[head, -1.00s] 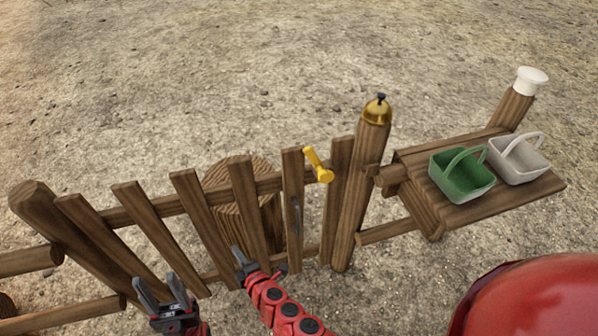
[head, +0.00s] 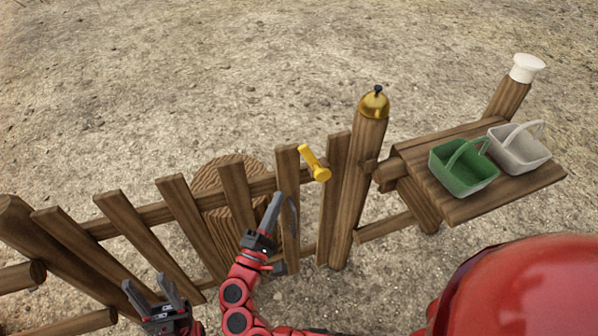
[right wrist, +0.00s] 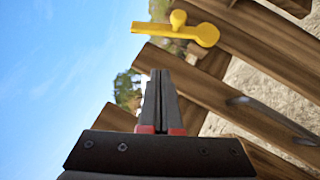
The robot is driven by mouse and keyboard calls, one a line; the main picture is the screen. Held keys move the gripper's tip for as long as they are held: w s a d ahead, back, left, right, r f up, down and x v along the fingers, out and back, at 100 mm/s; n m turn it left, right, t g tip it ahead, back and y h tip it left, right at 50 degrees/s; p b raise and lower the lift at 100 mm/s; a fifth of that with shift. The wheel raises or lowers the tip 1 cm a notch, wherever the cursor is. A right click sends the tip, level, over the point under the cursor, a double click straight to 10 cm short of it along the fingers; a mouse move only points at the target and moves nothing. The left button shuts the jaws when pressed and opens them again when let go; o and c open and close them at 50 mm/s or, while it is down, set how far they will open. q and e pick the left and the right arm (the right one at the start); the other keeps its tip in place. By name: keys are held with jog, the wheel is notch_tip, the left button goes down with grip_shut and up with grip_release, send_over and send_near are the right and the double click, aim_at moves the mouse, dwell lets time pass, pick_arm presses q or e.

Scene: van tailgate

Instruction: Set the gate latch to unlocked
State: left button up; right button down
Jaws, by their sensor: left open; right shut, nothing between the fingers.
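The yellow gate latch (head: 315,163) sits near the top of the wooden gate (head: 178,200), its lever tilted up to the left from a round pivot at the lower right. It also shows in the right wrist view (right wrist: 185,32), with a knob on the lever. My right gripper (head: 276,203) is shut and empty, pointing up in front of the gate slats, below and left of the latch and apart from it. In the right wrist view its closed fingers (right wrist: 160,80) point toward the latch. My left gripper (head: 150,289) is open and empty at the lower left, near the gate.
A brass bell (head: 374,103) tops the gate post (head: 360,190). Right of it, a wooden shelf (head: 480,205) bears a green basket (head: 463,168) and a white basket (head: 519,150). A dark curved handle (head: 293,218) is on a slat. A stump (head: 222,175) stands behind the gate.

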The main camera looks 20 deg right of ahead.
aim_at(317, 169)
jog(key=w+d+r+p, duration=0.2)
jog(key=w+d+r, duration=0.1)
jog(key=d, duration=0.4)
jog(key=shift+w+r, duration=0.2)
jog(key=shift+w, duration=0.45)
jog(key=shift+d, duration=0.1)
jog(key=shift+d+r+m+g+y+p, duration=0.3)
jog(key=shift+d+r+m+g, duration=0.1)
jog(key=shift+d+m, duration=0.15)
